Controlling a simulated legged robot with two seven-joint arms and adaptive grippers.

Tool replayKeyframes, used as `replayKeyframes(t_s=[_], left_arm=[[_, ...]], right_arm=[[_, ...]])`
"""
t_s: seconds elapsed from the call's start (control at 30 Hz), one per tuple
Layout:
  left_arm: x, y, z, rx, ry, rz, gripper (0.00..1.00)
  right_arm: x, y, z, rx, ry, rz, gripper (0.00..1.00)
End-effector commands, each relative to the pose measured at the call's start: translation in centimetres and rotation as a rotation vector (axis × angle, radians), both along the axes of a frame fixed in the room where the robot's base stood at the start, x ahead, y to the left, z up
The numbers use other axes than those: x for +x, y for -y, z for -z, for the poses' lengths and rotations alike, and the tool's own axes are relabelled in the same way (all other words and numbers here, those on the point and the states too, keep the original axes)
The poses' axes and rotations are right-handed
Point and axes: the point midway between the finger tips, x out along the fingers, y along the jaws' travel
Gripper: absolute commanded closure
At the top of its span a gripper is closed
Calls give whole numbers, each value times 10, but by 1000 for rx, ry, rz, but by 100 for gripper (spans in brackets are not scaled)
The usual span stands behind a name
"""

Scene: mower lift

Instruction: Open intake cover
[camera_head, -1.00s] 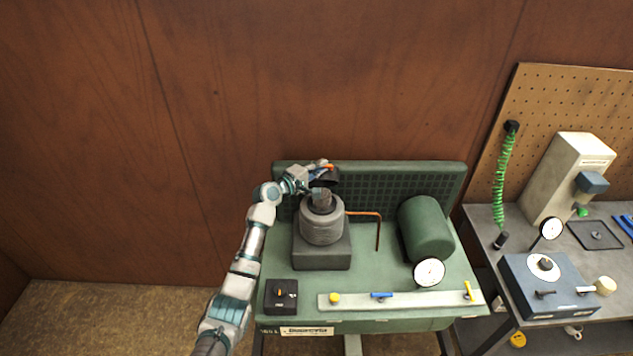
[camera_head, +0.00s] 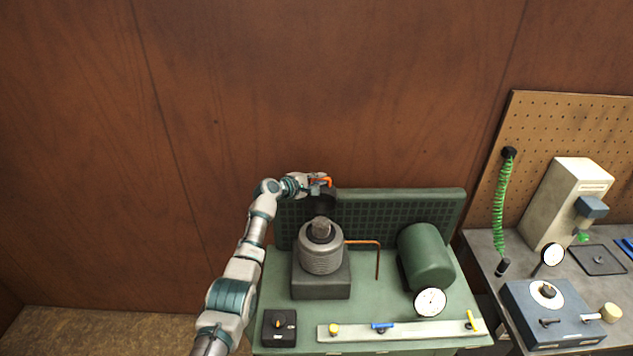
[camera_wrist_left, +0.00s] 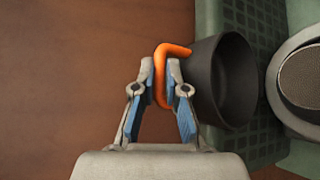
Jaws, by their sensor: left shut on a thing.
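The intake cover (camera_head: 322,203) is a dark round cup, tipped up on its side behind and above the compressor's ribbed grey cylinder (camera_head: 321,258). The cylinder's top intake (camera_head: 320,228) shows uncovered. In the left wrist view the cover (camera_wrist_left: 226,82) is right of the fingers, its orange handle (camera_wrist_left: 173,50) between them. My left gripper (camera_head: 322,181) is shut on the orange handle; its blue-padded fingertips (camera_wrist_left: 161,80) close around the handle in the wrist view. My right gripper is not in view.
The green bench (camera_head: 285,258) has an upright grid back panel (camera_head: 400,205), a green tank (camera_head: 425,255), a gauge (camera_head: 430,302), a copper pipe (camera_head: 378,262), a black switch box (camera_head: 279,327) and a valve strip (camera_head: 400,331). A grey table (camera_head: 485,240) stands at right.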

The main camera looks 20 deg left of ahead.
Motion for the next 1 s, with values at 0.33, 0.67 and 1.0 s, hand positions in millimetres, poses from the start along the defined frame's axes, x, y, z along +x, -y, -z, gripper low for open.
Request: replayKeyframes(t_s=[0.33,0.67,1.0], left_arm=[[1,4,-11,-10,13,3,100],[1,2,-7,-9,8,3,63],[-7,-9,-5,-8,5,1,63]], right_arm=[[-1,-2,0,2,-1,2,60],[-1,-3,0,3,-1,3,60],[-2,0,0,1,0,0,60]])
